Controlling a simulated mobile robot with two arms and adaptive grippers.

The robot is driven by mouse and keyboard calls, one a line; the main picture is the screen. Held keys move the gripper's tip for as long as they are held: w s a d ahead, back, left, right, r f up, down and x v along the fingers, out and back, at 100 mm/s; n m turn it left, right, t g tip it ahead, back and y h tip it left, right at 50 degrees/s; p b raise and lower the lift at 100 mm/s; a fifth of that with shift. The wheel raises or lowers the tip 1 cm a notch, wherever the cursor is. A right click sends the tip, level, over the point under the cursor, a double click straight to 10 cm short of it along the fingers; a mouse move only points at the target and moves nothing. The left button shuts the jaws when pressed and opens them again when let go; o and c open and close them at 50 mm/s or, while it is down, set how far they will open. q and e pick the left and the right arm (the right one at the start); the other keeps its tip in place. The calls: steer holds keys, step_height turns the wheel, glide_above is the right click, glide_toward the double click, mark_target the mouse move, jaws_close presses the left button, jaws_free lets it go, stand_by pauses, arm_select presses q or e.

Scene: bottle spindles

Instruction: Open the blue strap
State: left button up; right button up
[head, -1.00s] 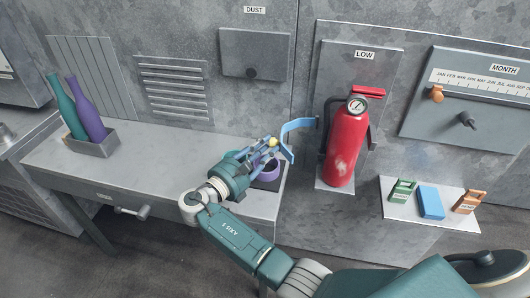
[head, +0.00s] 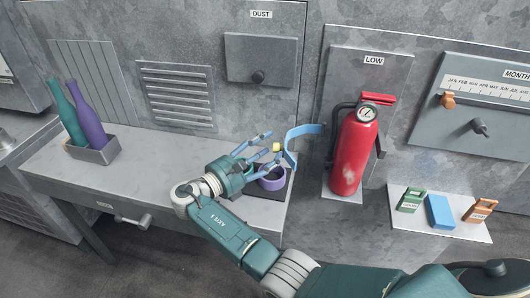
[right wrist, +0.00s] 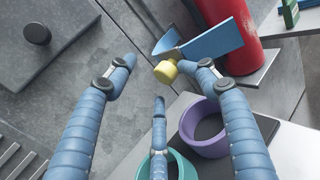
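The blue strap (head: 291,143) is a curved band at the left side of the red fire extinguisher (head: 352,150). It stands out to the left, apart from the extinguisher's front. A yellow knob (head: 277,148) sits at the strap's near side. In the right wrist view, the strap (right wrist: 212,42) and knob (right wrist: 165,71) lie ahead of my fingertips. My right gripper (head: 265,150) is open, its fingers spread around the knob. The right finger's tip is close to the knob; I cannot tell if they touch. My left gripper is not in view.
A purple ring-shaped cup (head: 272,178) and a teal one (right wrist: 168,165) stand below my fingers on a dark pad. Two bottles (head: 90,120) stand in a grey holder at the left. A shelf (head: 460,228) with small blocks is at the right.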

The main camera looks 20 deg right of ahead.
steer(key=shift+x, duration=1.1)
step_height(320, 180, up, 10)
steer(key=shift+s+a, duration=0.3)
steer(key=shift+a, duration=0.05)
